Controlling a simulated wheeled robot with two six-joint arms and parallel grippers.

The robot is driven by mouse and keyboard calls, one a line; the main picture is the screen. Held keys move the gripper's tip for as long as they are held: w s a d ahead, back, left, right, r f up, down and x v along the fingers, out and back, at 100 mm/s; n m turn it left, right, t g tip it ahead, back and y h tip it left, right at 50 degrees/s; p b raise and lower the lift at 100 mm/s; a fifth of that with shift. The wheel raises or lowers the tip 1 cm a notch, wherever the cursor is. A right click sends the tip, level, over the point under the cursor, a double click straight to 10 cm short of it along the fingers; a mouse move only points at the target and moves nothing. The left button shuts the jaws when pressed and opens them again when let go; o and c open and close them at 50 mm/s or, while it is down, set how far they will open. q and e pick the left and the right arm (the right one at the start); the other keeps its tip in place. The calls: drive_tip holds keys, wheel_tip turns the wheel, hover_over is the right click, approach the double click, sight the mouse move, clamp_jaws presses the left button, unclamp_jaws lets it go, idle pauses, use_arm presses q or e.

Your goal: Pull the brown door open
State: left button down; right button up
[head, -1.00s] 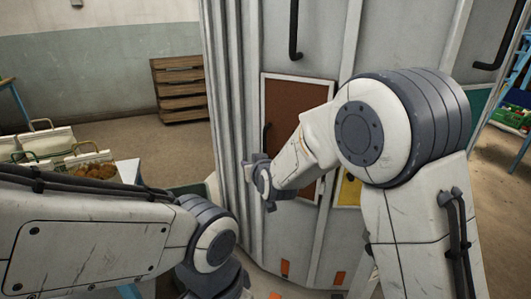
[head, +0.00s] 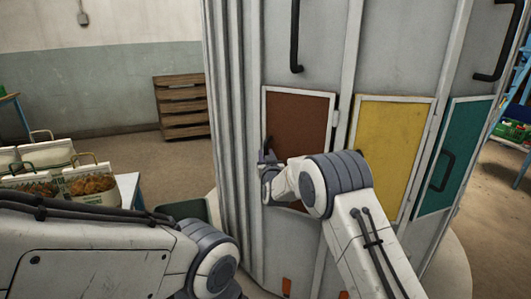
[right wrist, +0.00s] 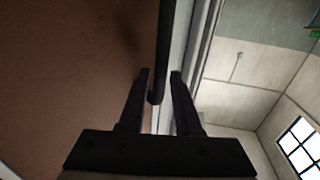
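The brown door (head: 298,112) is a framed panel in the grey rounded cabinet and looks closed in the head view. Its dark handle, on the door's left side, is mostly hidden there by my right gripper (head: 266,172). In the right wrist view the brown panel (right wrist: 70,70) fills the left side. The black handle (right wrist: 165,40) runs down between the two fingertips of my right gripper (right wrist: 160,76). The fingers are apart, with a gap at the right finger; contact at the left finger cannot be told. My left arm shows at lower left, its gripper out of frame.
A yellow door (head: 390,145) and a teal door (head: 455,155) stand to the right of the brown one. Bags of goods (head: 90,183) sit on a table at left. Open floor lies between.

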drive_tip(key=shift+w+a, duration=0.1)
drive_tip(key=shift+w, duration=0.7)
clamp_jaws()
idle(1.0)
